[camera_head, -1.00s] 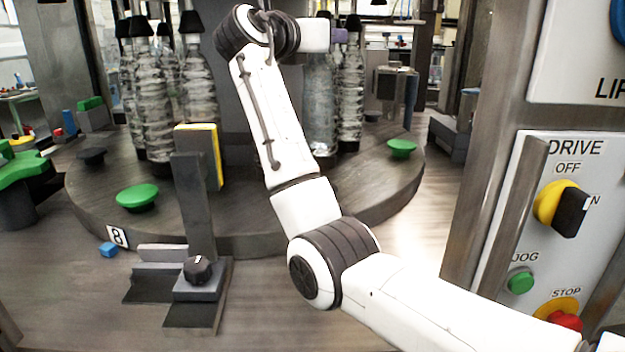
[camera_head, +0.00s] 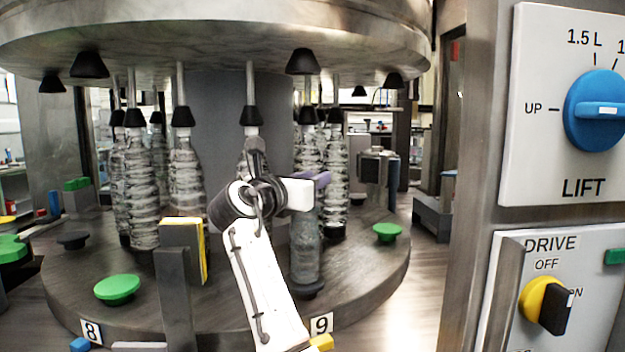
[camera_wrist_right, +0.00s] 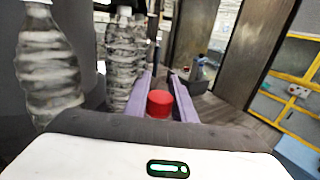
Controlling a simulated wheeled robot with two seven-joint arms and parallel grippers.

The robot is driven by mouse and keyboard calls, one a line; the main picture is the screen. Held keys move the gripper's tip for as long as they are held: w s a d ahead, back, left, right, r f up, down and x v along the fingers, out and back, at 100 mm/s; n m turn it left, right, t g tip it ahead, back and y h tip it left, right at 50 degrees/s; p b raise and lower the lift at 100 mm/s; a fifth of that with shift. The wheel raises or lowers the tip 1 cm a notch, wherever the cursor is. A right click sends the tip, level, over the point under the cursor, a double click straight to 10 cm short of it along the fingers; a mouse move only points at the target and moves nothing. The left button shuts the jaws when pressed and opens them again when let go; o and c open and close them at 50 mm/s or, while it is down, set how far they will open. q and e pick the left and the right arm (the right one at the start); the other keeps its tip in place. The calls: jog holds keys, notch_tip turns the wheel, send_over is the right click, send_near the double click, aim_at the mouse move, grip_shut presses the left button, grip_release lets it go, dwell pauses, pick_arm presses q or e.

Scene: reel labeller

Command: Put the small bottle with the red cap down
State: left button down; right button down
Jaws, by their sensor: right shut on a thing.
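The small bottle (camera_head: 306,255) is clear and upright over the carousel's front edge, near the number 9 plate. Its red cap (camera_wrist_right: 159,104) shows between the fingers in the right wrist view; in the head view the gripper hides it. My right gripper (camera_head: 318,182), with purple fingers, is shut on the bottle near its top. The bottle's base is at a dark round pad (camera_head: 307,291); I cannot tell whether it touches. My left gripper is not in view.
Several tall clear bottles (camera_head: 187,180) stand on the carousel (camera_head: 225,285) under black cones (camera_head: 302,62). A green pad (camera_head: 117,289) and another green pad (camera_head: 387,232) are empty. A post with a yellow-edged block (camera_head: 182,250) stands at the front. A control panel (camera_head: 540,250) is at right.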

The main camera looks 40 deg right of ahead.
jog(key=shift+r, duration=0.1)
jog(key=c, duration=1.5)
grip_release()
jog(key=shift+f, duration=0.25)
jog(key=b+v, duration=0.2)
jog(key=v, duration=1)
jog(key=shift+s+r, duration=0.1)
jog(key=shift+r, duration=0.05)
